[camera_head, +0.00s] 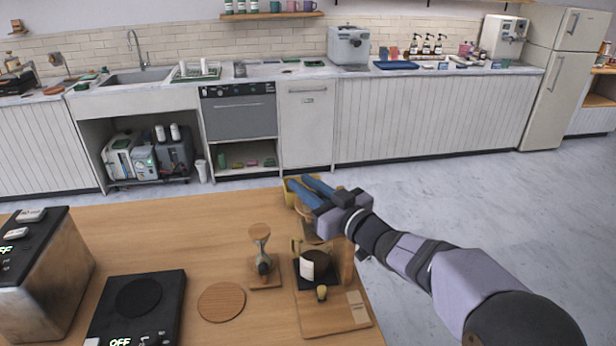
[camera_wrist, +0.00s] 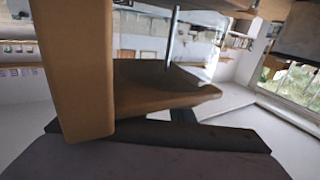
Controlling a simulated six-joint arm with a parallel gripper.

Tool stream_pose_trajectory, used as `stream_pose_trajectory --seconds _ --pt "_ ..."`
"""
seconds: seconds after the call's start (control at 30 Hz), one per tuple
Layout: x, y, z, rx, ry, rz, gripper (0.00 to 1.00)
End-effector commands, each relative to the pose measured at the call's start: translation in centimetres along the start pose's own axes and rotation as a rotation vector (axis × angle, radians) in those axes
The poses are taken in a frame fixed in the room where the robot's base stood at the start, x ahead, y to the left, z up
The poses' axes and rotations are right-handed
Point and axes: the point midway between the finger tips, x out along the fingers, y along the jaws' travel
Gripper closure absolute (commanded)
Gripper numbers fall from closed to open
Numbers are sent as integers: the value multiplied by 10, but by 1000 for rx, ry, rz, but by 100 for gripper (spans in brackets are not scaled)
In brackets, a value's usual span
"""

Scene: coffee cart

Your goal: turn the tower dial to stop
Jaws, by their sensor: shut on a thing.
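My gripper (camera_head: 312,190) reaches in from the right, over the table's far right corner. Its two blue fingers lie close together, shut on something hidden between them. A tan and yellow part (camera_head: 292,196) shows beside the fingertips. Below stands a wooden base (camera_head: 345,322) with a dark carafe with a pale label (camera_head: 307,266), a small yellowish knob (camera_head: 321,292) and an upright wooden piece (camera_head: 347,262). The wrist view shows a large wooden post (camera_wrist: 75,65) and a dark-topped wooden shelf (camera_wrist: 150,90) close up. I cannot make out the tower dial or its setting.
A pour-over stand (camera_head: 261,250) stands just left of the wooden base. The counter is across the floor.

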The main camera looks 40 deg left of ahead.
Motion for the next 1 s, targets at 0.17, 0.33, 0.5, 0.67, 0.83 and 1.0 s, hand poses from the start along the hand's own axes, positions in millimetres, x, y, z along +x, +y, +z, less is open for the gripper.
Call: stream_pose_trajectory --seconds 0.17,0.33,0.5,0.67,0.83,1.0 --pt "-1 -3 -7 3 -1 -151 100" --pt "-2 -9 -5 2 0 -310 100" --pt "-3 -15 -3 0 2 -437 100" --pt "-5 -18 -2 -1 3 -528 100" --pt "-6 -22 -1 -2 3 -603 100" --pt "-8 -24 -1 -2 4 -664 100"
